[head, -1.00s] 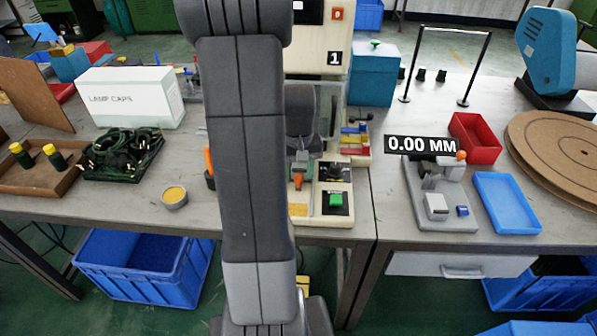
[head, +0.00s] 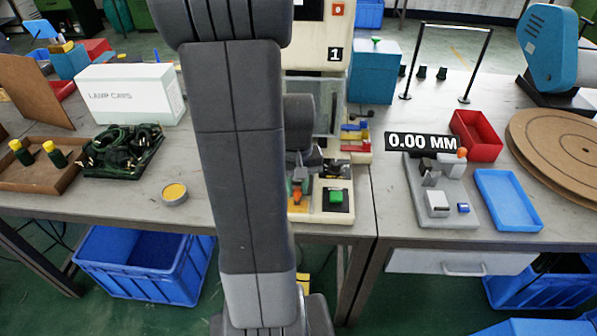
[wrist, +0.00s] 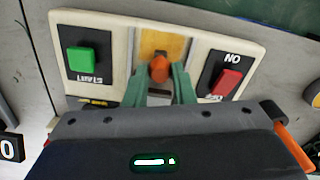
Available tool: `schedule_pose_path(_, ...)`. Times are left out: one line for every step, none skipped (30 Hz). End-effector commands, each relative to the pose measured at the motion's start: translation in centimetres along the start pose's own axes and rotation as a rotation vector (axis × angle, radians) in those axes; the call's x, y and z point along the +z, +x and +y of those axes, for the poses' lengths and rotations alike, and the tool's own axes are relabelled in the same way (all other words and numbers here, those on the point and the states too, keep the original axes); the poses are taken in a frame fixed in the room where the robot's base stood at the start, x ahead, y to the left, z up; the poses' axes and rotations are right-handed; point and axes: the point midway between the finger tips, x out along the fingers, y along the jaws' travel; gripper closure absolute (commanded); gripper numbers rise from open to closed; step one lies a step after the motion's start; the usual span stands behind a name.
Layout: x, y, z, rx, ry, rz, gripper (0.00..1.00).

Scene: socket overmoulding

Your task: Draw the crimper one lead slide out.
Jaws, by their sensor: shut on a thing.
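Crimper one (head: 318,60) is the cream machine marked 1, partly hidden behind my arm. Its lead slide shows in the wrist view as a yellow strip (wrist: 162,44) between two button panels, with an orange knob (wrist: 160,69) on it. My gripper (wrist: 160,86) has its two green fingers shut on the knob, one on each side. In the head view my gripper (head: 300,183) is low over the front of the crimper, with the orange knob (head: 296,197) at its fingers. Most of the slide is hidden by my gripper and arm.
A green start button (head: 336,196) sits right of the slide, and a red button (wrist: 229,83) is on its other side. A grey gauge stand reading 0.00 MM (head: 470,218) and a blue tray (head: 507,200) are to the right. A round tin (head: 174,193) is left.

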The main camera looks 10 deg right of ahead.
Motion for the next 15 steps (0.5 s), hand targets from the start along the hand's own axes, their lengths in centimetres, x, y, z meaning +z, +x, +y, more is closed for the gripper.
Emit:
schedule_pose_path(1.2,-0.1,-0.3,0.000,0.000,0.001,1.00)
schedule_pose_path(1.8,-0.1,-0.5,0.000,0.000,0.000,1.00)
schedule_pose_path(2.4,-0.1,-0.7,0.000,0.000,0.000,1.00)
schedule_pose_path(2.9,-0.1,-0.8,0.000,-0.001,0.000,1.00)
schedule_pose_path(3.2,-0.1,-0.9,0.000,-0.001,0.001,1.00)
schedule_pose_path(3.7,-0.1,-1.0,0.000,-0.001,0.001,1.00)
schedule_pose_path(3.9,-0.1,-1.0,0.000,-0.001,0.001,1.00)
schedule_pose_path(4.0,-0.1,-1.1,0.000,-0.001,0.001,1.00)
schedule_pose_path(4.2,-0.1,-1.1,0.000,-0.001,0.001,1.00)
schedule_pose_path(4.3,-0.1,-1.1,0.000,-0.001,0.001,1.00)
schedule_pose_path(4.4,-0.1,-1.2,0.000,0.000,0.000,1.00)
schedule_pose_path(4.4,-0.1,-1.2,0.000,0.000,-0.001,1.00)
schedule_pose_path(4.4,-0.1,-1.2,0.000,0.000,-0.001,1.00)
schedule_pose_path(4.5,0.0,-1.2,0.000,0.000,-0.002,1.00)
schedule_pose_path(4.5,0.0,-1.2,0.000,0.000,-0.002,1.00)
